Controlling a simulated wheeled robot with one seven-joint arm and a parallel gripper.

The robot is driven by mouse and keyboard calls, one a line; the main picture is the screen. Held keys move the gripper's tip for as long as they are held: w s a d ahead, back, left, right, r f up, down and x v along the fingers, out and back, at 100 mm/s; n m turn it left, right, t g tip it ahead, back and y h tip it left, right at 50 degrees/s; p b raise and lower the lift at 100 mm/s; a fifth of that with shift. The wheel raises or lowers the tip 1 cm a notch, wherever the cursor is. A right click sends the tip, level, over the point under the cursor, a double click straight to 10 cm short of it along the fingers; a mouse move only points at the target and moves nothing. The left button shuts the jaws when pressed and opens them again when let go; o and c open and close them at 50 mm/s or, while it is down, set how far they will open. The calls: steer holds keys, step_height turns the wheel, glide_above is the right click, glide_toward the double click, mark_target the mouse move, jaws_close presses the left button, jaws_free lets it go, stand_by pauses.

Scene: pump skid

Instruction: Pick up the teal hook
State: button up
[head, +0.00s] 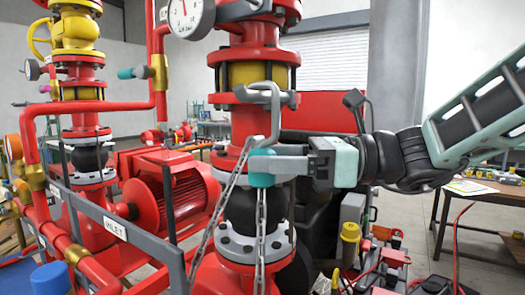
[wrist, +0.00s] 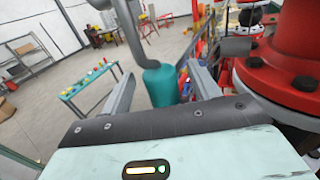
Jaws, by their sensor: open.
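The teal hook has a teal cylindrical handle (head: 262,172) and a grey curved bar (head: 274,110) rising above it, in front of the red and yellow pipe column. In the wrist view the teal handle (wrist: 161,86) stands between my two fingers, with the grey bar curving up from it. My gripper (wrist: 161,74) is open, with one finger on each side of the handle and a visible gap to the left finger. In the head view my gripper (head: 276,160) reaches in from the right at the handle, hiding part of its right side. I cannot tell whether a finger touches it.
A chain (head: 223,205) slants down left and another strand (head: 260,240) hangs below the handle. The red flanged column (wrist: 295,65) stands close to the right of my gripper in the wrist view. A red motor (head: 175,200) and an INLET rail (head: 115,228) lie left.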

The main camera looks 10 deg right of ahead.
steer(key=shift+w+a+p, duration=0.15)
steer(key=shift+a+p, duration=0.1)
steer(key=shift+a, duration=0.55)
steer(key=shift+w+a+p, duration=0.1)
steer(key=shift+a+p, duration=0.1)
steer(key=shift+a, duration=0.55)
steer(key=shift+c, duration=0.3)
steer(key=c, duration=1.1)
steer(key=shift+r, duration=0.1)
